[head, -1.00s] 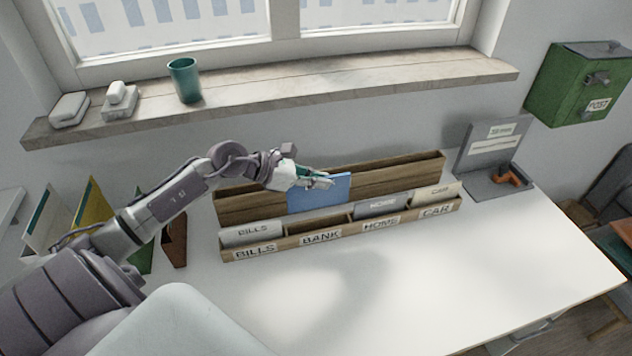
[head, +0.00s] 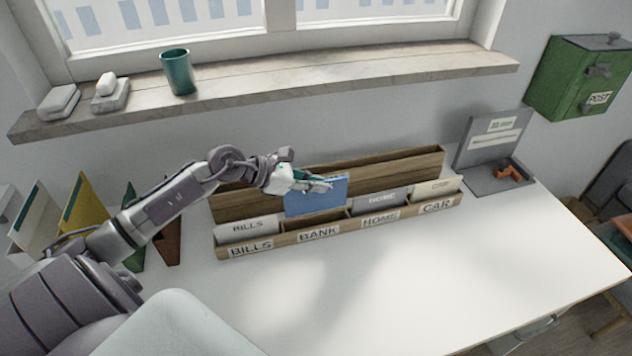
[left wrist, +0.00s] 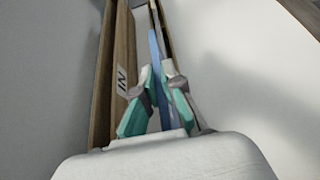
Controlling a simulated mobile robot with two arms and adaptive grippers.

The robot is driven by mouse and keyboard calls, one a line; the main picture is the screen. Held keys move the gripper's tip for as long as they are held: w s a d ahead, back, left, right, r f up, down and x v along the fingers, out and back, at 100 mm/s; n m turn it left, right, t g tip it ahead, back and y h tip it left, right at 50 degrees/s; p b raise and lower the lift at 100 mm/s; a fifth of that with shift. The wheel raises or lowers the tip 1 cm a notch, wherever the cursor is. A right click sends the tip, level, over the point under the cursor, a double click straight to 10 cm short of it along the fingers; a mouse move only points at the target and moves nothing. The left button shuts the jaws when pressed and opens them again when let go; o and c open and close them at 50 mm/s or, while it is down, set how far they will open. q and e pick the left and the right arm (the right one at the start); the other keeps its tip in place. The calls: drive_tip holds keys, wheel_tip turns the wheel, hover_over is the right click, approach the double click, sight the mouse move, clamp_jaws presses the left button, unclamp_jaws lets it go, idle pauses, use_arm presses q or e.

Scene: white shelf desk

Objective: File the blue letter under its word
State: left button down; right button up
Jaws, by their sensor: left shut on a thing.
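The blue letter (head: 316,203) is upright at the BANK compartment of the wooden sorter (head: 283,250). Its lower edge is at or just inside the compartment's opening; I cannot tell how deep. No word on it is readable. My left gripper (head: 318,184) is shut on the letter's top edge. In the left wrist view the letter (left wrist: 158,60) shows edge-on between the fingers (left wrist: 158,88). The sorter's front labels read BILLS (head: 250,248), BANK (head: 318,234), HOME (head: 380,219) and CAR (head: 436,206). My right gripper is not in view.
Grey BILLS (head: 248,229), grey HOME (head: 381,200) and cream CAR (head: 439,187) cards stand in their compartments. A taller wooden rack (head: 400,170) stands behind. Coloured upright folders (head: 84,212) are at the left. A grey stand (head: 490,150) is at the right. The desk front (head: 400,285) is clear.

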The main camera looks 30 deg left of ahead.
sight(315, 210)
use_arm(q)
drive_tip(key=shift+f+b, duration=1.3)
drive_tip(key=shift+f, duration=0.4)
drive_tip(key=shift+f+b, duration=0.6)
drive_tip(key=shift+f, duration=0.1)
drive_tip(key=c, duration=1.2)
unclamp_jaws()
drive_tip(key=shift+s, duration=0.1)
drive_tip(key=v, duration=1.2)
